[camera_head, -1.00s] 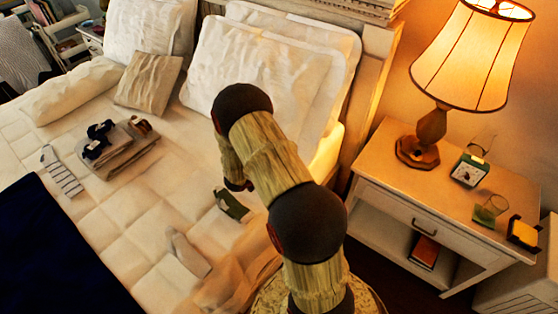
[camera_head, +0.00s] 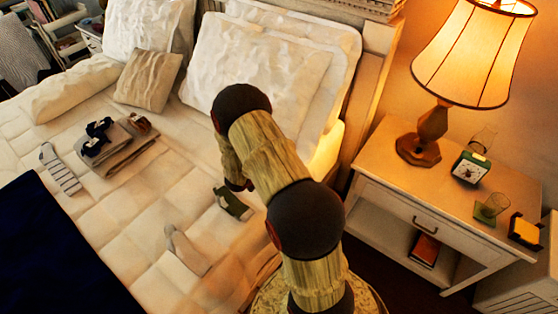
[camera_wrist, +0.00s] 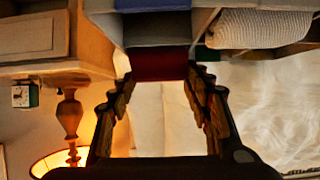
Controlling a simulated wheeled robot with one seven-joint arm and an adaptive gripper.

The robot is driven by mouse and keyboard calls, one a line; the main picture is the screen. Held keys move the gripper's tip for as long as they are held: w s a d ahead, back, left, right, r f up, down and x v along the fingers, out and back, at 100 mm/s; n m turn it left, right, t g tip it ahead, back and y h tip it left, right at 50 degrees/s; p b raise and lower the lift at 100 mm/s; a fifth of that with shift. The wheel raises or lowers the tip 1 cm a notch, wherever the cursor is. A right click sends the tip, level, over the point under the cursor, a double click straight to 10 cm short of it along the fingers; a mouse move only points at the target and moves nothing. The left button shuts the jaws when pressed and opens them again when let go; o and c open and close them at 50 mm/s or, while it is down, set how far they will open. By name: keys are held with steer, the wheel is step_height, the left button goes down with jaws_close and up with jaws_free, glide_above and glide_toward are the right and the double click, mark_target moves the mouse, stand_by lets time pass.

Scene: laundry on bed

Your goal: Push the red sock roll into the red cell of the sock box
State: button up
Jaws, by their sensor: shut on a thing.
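In the wrist view, the two fingers of my gripper (camera_wrist: 160,78) stand apart with a dark red thing (camera_wrist: 160,63) between their tips. I take it for the red sock roll; it looks gripped. Just beyond it is the sock box (camera_wrist: 150,27), with grey, blue and pale parts at the top of the picture. A pale ribbed roll (camera_wrist: 258,28) lies in the box to the right. The red cell cannot be told apart from the dark red thing.
On the bed (camera_head: 120,220) lie a striped sock (camera_head: 60,170), a folded grey towel (camera_head: 118,150) with dark socks on it, a green-and-white item (camera_head: 232,203) and a pale sock (camera_head: 187,250). A nightstand (camera_head: 385,180) with a lamp (camera_head: 432,135) and clock (camera_head: 470,168) stands at right.

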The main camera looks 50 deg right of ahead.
steer(key=shift+f, duration=0.45)
steer(key=shift+r, duration=0.15)
stand_by(0.4)
steer(key=o, duration=1)
steer(key=shift+c, duration=0.2)
steer(key=w+v, duration=0.1)
steer(key=v, duration=1.1)
steer(key=shift+s, duration=0.5)
steer(key=shift+w, duration=0.1)
